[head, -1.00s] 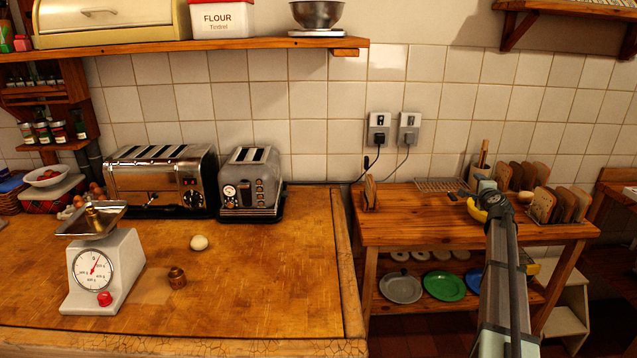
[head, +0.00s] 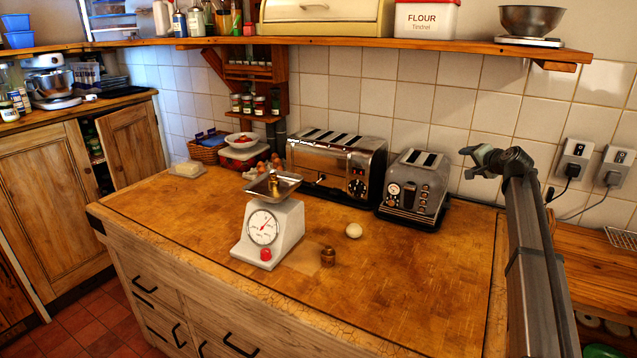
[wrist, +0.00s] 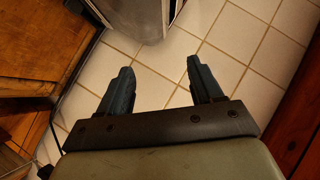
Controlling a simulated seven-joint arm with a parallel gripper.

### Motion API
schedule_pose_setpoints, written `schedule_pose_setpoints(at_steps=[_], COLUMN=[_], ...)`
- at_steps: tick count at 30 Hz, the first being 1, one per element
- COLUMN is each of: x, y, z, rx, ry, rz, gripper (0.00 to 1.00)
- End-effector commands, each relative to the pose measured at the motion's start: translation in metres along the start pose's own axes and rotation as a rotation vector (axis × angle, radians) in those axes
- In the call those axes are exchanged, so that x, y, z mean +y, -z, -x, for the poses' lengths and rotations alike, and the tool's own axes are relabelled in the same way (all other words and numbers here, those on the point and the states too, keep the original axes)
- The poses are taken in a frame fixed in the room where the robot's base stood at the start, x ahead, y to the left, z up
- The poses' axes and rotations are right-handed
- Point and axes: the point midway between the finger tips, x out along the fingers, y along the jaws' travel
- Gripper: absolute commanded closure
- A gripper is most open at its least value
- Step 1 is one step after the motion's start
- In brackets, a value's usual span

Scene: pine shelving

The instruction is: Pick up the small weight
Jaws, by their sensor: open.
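A small brass weight (head: 328,257) stands on the wooden worktop, just right of a white kitchen scale (head: 275,233). Another brass weight (head: 272,184) sits in the scale's metal pan. My gripper (head: 476,160) is raised to the right of the grey toaster, in front of the tiled wall, well away from both weights. In the wrist view, my gripper (wrist: 161,82) is open, with nothing between its two fingers and wall tiles behind them. Neither weight shows in that view.
A pale egg-like object (head: 353,230) lies near the small weight. A wide toaster (head: 337,165) and a grey toaster (head: 414,187) stand along the wall. A shelf (head: 440,45) runs above. The worktop (head: 410,285) is clear at its front right.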

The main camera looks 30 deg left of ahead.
Motion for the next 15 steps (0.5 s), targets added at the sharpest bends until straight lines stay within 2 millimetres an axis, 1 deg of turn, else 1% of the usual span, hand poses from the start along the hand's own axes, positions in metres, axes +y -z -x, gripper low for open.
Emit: schedule_pose_setpoints(at_steps=[1, 2, 3, 5, 6, 8, 9, 11, 12, 14, 15], x=[-0.030, -0.044, -0.062, -0.090, -0.108, -0.133, -0.149, -0.173, -0.189, -0.210, -0.223], y=[-0.021, -0.033, -0.049, -0.073, -0.090, -0.116, -0.134, -0.160, -0.178, -0.204, -0.222], z=[-0.012, -0.017, -0.023, -0.032, -0.037, -0.044, -0.048, -0.053, -0.055, -0.058, -0.059], rx=[-0.040, -0.062, -0.093, -0.140, -0.173, -0.224, -0.261, -0.316, -0.354, -0.413, -0.453], ry=[0.010, 0.014, 0.017, 0.020, 0.021, 0.019, 0.014, 0.004, -0.005, -0.024, -0.038], rz=[0.041, 0.065, 0.097, 0.145, 0.180, 0.229, 0.265, 0.318, 0.353, 0.407, 0.444], gripper=[0.35, 0.35, 0.35, 0.35, 0.35, 0.35, 0.35, 0.35, 0.35, 0.35, 0.35])
